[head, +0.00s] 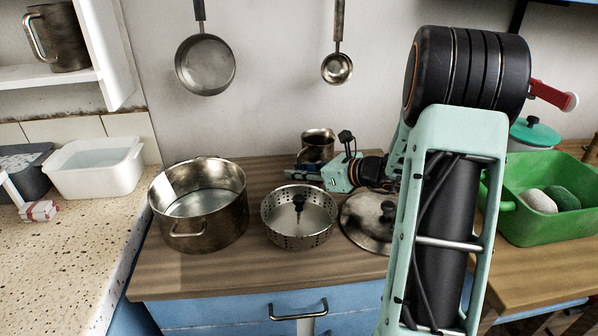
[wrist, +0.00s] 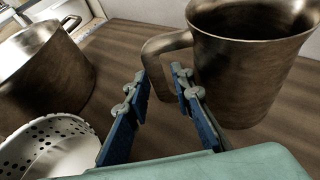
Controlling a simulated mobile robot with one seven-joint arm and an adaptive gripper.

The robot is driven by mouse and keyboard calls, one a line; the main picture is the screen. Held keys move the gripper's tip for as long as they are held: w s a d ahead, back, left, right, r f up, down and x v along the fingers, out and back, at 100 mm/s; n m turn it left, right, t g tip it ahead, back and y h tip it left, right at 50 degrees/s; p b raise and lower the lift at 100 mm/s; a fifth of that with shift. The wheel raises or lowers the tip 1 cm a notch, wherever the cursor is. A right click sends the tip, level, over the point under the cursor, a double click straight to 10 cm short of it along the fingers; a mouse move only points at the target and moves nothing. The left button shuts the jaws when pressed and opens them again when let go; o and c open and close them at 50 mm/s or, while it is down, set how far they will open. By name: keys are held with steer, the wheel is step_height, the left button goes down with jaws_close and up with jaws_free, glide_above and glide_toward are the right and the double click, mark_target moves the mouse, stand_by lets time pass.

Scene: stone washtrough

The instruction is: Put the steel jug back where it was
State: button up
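A worn steel jug (head: 318,146) stands upright at the back of the wooden counter, near the wall. In the wrist view the jug (wrist: 245,75) fills the upper right, its handle (wrist: 160,58) turned toward my gripper. My gripper (wrist: 160,82) is open, with its two blue fingers apart and the handle at the gap between their tips. Whether a finger touches the handle I cannot tell. In the head view my gripper (head: 308,176) is low in front of the jug and hides its lower part. A similar steel jug (head: 62,40) stands on the white wall shelf at upper left.
A large pot (head: 190,225), a perforated strainer (head: 298,232) and a lid (head: 366,235) crowd the counter (head: 250,270). A green basin (head: 540,225) is at right. A white tub (head: 95,180) is at left. A pan (head: 205,65) and ladle (head: 337,68) hang above.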

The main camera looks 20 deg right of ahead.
steer(key=p+v, duration=0.1)
steer(key=v, duration=1.1)
steer(key=shift+p, duration=0.35)
steer(key=shift+f, duration=0.1)
